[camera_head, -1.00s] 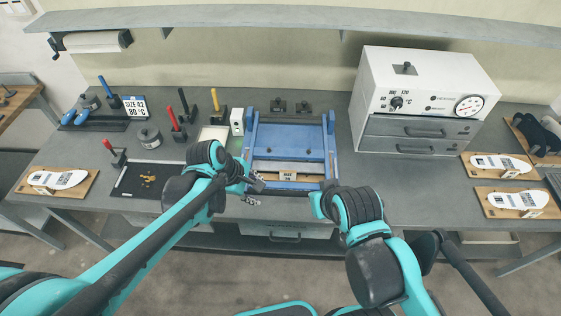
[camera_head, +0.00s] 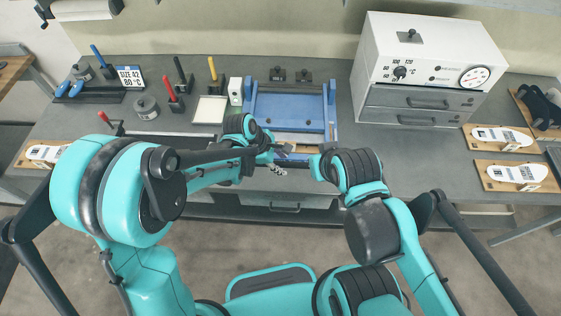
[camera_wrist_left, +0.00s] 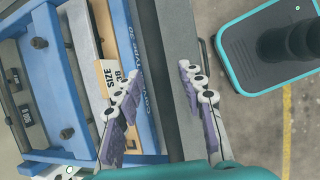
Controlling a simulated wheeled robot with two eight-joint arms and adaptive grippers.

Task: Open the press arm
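The blue press (camera_head: 290,112) stands in the middle of the bench, and it also shows at the left of the left wrist view (camera_wrist_left: 50,75). A size tag (camera_wrist_left: 108,75) sits on its front part. I cannot single out a raised press arm; the frame looks low and flat. My left gripper (camera_head: 283,150) is at the press's front edge. In the left wrist view its fingers (camera_wrist_left: 158,100) are apart, with a dark grey edge (camera_wrist_left: 175,60) beyond the gap and nothing clearly gripped. My right arm (camera_head: 345,168) ends just right of the press's front; its fingers cannot be made out.
A white heater box (camera_head: 430,62) with a dial and gauge stands on drawers right of the press. Coloured-handled tools (camera_head: 172,92) stand to the left. Boards with white insoles (camera_head: 510,172) lie at the far right. My left arm covers the bench's front left.

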